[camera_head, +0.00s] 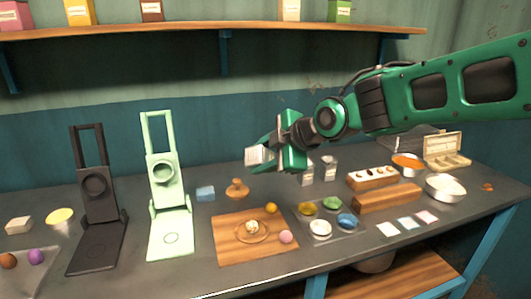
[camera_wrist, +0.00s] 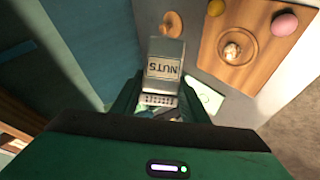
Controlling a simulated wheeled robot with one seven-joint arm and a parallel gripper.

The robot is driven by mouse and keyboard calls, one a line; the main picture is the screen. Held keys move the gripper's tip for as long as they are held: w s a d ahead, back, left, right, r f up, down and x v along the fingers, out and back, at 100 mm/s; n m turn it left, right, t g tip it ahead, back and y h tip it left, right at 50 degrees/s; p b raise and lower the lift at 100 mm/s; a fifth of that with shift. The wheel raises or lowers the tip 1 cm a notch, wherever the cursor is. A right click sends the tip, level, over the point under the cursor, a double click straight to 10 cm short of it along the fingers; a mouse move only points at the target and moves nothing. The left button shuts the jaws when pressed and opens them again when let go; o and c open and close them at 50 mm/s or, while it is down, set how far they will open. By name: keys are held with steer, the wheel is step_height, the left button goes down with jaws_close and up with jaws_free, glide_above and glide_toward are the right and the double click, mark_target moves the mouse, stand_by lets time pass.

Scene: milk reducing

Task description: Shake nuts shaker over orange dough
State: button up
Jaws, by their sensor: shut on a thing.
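My gripper (camera_head: 272,157) is shut on a nuts shaker (camera_head: 256,155) and holds it in the air above and behind the wooden board (camera_head: 228,252). The wrist view shows the shaker (camera_wrist: 163,50) between the fingers of my gripper (camera_wrist: 158,98), with its "NUTS" label upside down and a holed end towards the camera. A small orange-yellow ball (camera_head: 271,208) lies at the board's back right; it shows at the top of the wrist view (camera_wrist: 216,7). A pale lump (camera_head: 252,227) sits in a ring at the board's middle, and a pink ball (camera_head: 286,237) lies at its right.
A green press (camera_head: 166,170) and a black press (camera_head: 94,185) stand left of the board. A wooden stamp (camera_head: 237,188) stands behind it. Small coloured bowls (camera_head: 331,203) are to the right. Other shakers (camera_head: 329,166) stand behind them. A brownish-orange ball (camera_head: 8,261) lies far left.

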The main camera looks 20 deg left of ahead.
steer(key=shift+s+a+f+n+t, duration=0.35)
steer(key=shift+s+n+t, duration=0.15)
steer(key=shift+s, duration=0.05)
step_height(320, 180, down, 11)
steer(key=n+t+h, duration=0.2)
steer(key=n+t, duration=0.4)
steer(key=t, duration=0.1)
steer(key=shift+r, duration=0.1)
stand_by(1.2)
